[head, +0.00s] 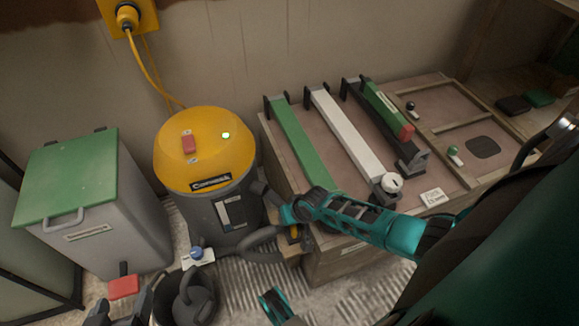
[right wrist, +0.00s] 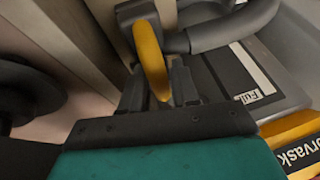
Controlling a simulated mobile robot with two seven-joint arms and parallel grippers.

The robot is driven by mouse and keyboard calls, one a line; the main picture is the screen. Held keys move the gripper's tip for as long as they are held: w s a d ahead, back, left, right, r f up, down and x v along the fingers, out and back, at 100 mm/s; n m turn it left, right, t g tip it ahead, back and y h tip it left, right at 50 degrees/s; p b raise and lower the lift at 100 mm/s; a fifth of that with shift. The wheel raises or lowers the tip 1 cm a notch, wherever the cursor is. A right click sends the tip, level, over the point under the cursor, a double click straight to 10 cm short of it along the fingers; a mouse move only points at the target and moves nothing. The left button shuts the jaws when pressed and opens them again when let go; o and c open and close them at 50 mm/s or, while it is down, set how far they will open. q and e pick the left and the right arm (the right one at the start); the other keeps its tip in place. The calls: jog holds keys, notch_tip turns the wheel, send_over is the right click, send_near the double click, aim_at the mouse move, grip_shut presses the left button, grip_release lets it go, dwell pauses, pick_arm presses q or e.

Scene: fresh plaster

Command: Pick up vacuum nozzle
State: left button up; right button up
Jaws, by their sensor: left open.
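The vacuum nozzle (right wrist: 150,60), with a yellow grip and a grey hose joined to it, sits at the side of the wooden bench. In the head view its yellow part (head: 294,232) shows beside the hose, mostly behind my right arm. My right gripper (right wrist: 160,85) has its dark fingers on either side of the yellow grip; whether they press on it is unclear. The yellow and grey vacuum (head: 205,150) stands left of the bench. My left gripper (head: 125,312) is open and empty at the bottom left, partly cut off by the frame edge.
A grey bin with a green lid (head: 70,180) stands left of the vacuum. A dark bucket (head: 165,300) with a grey hose-like piece stands in front. The bench (head: 340,265) carries long green and white bars. A yellow cable (head: 145,65) runs down the wall.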

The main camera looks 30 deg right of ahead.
pick_arm(q)
jog(key=shift+a+f, duration=0.15)
jog(key=shift+f, duration=0.1)
pick_arm(e)
grip_shut()
jog(key=shift+r+p, duration=0.3)
jog(key=shift+r, duration=0.1)
notch_tip(320, 180, up, 6)
jog(key=p, duration=0.4)
jog(key=shift+r, duration=0.2)
notch_tip(320, 180, up, 3)
jog(key=shift+f+p, duration=0.1)
jog(key=shift+p, duration=0.65)
pick_arm(q)
notch_tip(320, 180, up, 8)
jog(key=a+p, duration=0.1)
jog(key=p, duration=0.3)
jog(key=shift+s+a+f+y, duration=0.15)
jog(key=shift+s+a+y, duration=0.05)
jog(key=shift+s+y, duration=0.15)
pick_arm(e)
notch_tip(320, 180, up, 10)
